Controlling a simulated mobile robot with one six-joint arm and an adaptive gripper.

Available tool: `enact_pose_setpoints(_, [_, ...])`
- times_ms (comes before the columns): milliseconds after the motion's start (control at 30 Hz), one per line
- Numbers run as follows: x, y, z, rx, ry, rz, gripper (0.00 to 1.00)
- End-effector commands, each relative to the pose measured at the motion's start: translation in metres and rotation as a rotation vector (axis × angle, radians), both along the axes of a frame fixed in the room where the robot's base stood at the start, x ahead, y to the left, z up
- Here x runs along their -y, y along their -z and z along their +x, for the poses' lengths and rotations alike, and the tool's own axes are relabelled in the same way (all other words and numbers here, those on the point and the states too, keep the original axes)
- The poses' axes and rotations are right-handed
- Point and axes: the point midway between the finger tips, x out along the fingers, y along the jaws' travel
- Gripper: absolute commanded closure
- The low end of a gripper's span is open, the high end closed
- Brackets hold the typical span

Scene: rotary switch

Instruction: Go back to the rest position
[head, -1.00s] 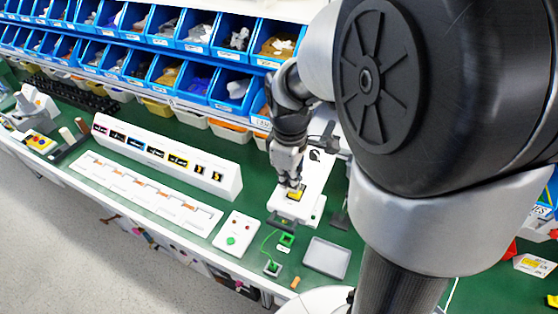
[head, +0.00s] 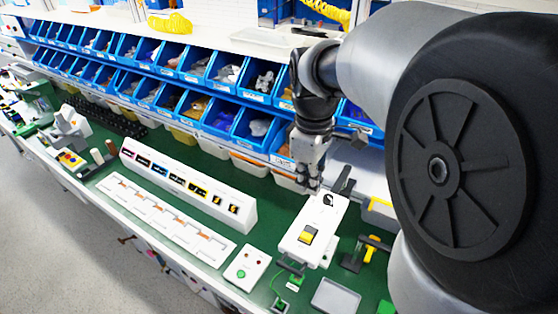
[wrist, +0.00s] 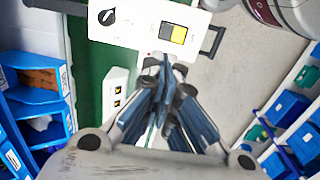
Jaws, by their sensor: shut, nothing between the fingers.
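My gripper (head: 312,183) is shut and empty, raised above the far end of a white switch box in the head view. In the wrist view my gripper (wrist: 164,68) shows its fingers together, with the box beyond them. The white switch box (head: 325,215) carries a black rotary knob (head: 328,200) at its far end and a yellow and dark rocker switch (head: 308,235) at its near end. The wrist view also shows the box (wrist: 138,25), its black knob (wrist: 107,17) and the rocker switch (wrist: 173,33). Nothing touches the knob or the rocker.
Blue bins (head: 255,125) with parts line the back of the green bench (head: 262,228). A long white sloped panel (head: 185,185) lies left of the box. A small box with a green button (head: 245,268) and a grey tray (head: 335,297) sit near the front edge.

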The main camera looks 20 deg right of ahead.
Motion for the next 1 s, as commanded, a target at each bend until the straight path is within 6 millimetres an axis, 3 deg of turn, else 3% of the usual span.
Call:
enact_pose_setpoints(200, [0.001,-0.008,0.000,0.000,0.000,0.000,1.00])
enact_pose_setpoints(667, [-0.003,-0.003,-0.003,0.011,0.013,0.000,1.00])
enact_pose_setpoints(833, [-0.024,0.028,-0.030,0.080,0.113,0.002,1.00])
enact_pose_setpoints(1000, [-0.053,0.079,-0.074,0.187,0.279,0.032,1.00])
